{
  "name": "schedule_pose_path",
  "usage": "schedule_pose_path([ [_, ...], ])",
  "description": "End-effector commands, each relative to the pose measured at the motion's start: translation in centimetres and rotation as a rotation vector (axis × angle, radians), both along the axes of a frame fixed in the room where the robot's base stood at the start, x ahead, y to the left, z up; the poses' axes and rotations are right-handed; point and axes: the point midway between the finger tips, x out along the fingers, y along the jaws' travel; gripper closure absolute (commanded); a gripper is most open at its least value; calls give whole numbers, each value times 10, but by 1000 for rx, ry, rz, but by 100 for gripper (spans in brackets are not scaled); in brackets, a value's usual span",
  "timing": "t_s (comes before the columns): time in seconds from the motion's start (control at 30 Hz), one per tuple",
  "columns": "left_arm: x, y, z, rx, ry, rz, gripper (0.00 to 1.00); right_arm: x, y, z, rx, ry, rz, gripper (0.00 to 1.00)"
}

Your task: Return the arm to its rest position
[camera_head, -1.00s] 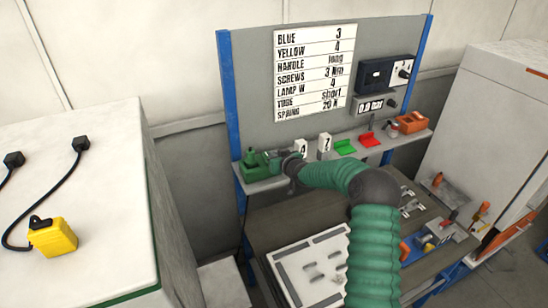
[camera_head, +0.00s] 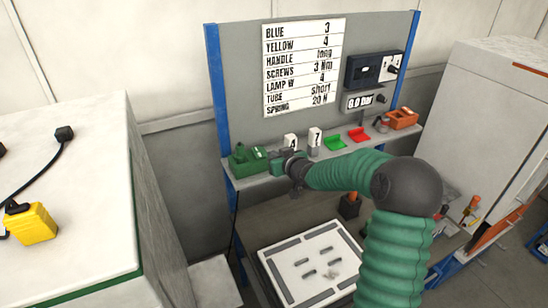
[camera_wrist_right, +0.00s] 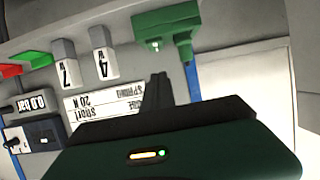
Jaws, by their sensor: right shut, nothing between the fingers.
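My right arm comes in from the lower right in a green sleeve, bent at a dark elbow. My right gripper (camera_head: 284,160) is at the shelf's left part, just right of the green device (camera_head: 248,158) in the head view. In the right wrist view, the right gripper's dark fingers (camera_wrist_right: 158,92) are together with nothing between them. The green device (camera_wrist_right: 167,28) is beyond them there, apart in the picture. I cannot judge the exact gap to the shelf. My left gripper is not in view.
Two number blocks, 4 (camera_head: 290,142) and 7 (camera_head: 314,141), a green holder (camera_head: 335,143) and a red holder (camera_head: 358,135) line the shelf. A white slotted plate (camera_head: 312,262) lies below. A white cabinet (camera_head: 496,120) stands right; a yellow connector (camera_head: 32,224) is left.

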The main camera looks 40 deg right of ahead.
Motion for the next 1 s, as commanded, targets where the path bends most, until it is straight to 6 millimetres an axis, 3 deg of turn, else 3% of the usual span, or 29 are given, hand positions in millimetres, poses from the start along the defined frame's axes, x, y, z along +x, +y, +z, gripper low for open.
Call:
schedule_pose_path([
  [0.27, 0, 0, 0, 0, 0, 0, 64, 1, 0, -1, 1, 3, 0, 100],
  [0.33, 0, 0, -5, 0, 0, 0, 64, 3, 11, -10, 3, 22, 12, 100],
  [0.43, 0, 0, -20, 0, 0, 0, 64, 2, 52, -44, 14, 111, 52, 100],
  [0.53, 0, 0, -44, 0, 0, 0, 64, -15, 119, -97, 27, 269, 108, 100],
  [0.67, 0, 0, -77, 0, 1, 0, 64, -70, 205, -165, 45, 502, 170, 100],
  [0.8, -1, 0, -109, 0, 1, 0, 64, -152, 277, -222, 78, 729, 223, 100],
  [0.9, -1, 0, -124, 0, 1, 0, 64, -205, 310, -247, 109, 847, 254, 100],
  [1.0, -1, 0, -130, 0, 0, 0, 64, -238, 327, -259, 134, 920, 274, 100],
])
